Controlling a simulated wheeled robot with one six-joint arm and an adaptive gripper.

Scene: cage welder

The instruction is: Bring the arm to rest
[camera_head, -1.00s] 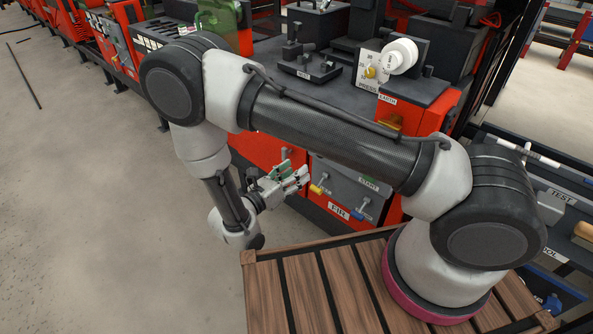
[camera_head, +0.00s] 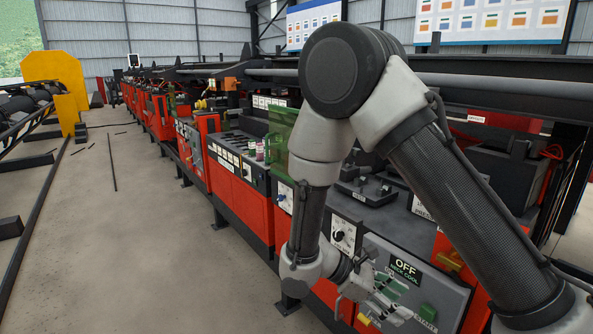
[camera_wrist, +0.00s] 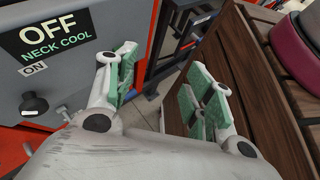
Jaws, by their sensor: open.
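My gripper (camera_head: 382,312) hangs low at the end of my bent arm, in front of the red and grey machine panel. In the wrist view my gripper (camera_wrist: 160,88) is open, its green-padded fingers apart with nothing between them. The gap between the fingers faces dark floor between the machine and a wooden slatted surface. The "OFF NECK COOL" panel (camera_wrist: 48,75) is close to the left finger in the wrist view, and its label (camera_head: 404,270) shows just above my gripper in the head view. I cannot tell whether a finger touches it.
A black knob (camera_wrist: 33,103) sticks out of the panel. The wooden slatted surface (camera_wrist: 245,75) lies right of my gripper. A green panel (camera_head: 281,135) stands on the machine. Open concrete floor (camera_head: 130,240) stretches along the machine's left side.

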